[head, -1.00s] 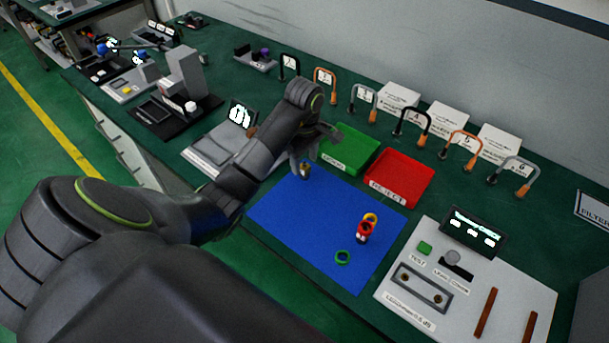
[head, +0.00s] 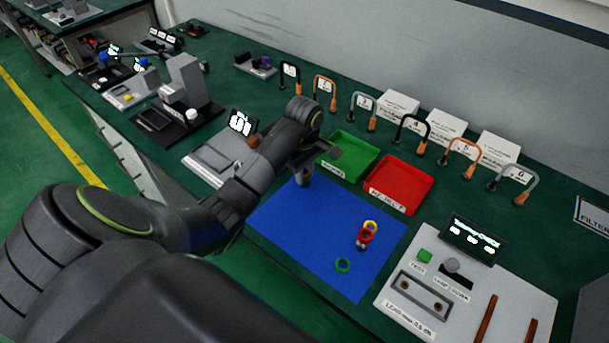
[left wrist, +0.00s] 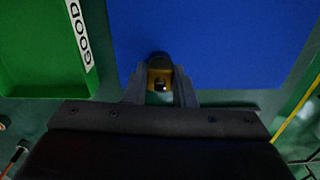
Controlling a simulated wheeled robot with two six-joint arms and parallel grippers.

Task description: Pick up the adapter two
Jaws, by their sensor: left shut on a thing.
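My left gripper (head: 303,179) is at the upper-left part of the blue mat (head: 300,235), beside the green tray. In the left wrist view the left gripper (left wrist: 160,92) is shut on a small brass-coloured adapter (left wrist: 160,68) with a dark rounded end, over the blue mat. In the head view the fingers and arm mostly hide this adapter. I cannot read a number on it. My right gripper is not in view.
A green tray (head: 352,142) and a red tray (head: 425,186) stand behind the mat. A grey test panel (head: 400,310) with a screen is at right. Several numbered hoops and white boxes (head: 497,148) line the wall. The mat's middle is clear.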

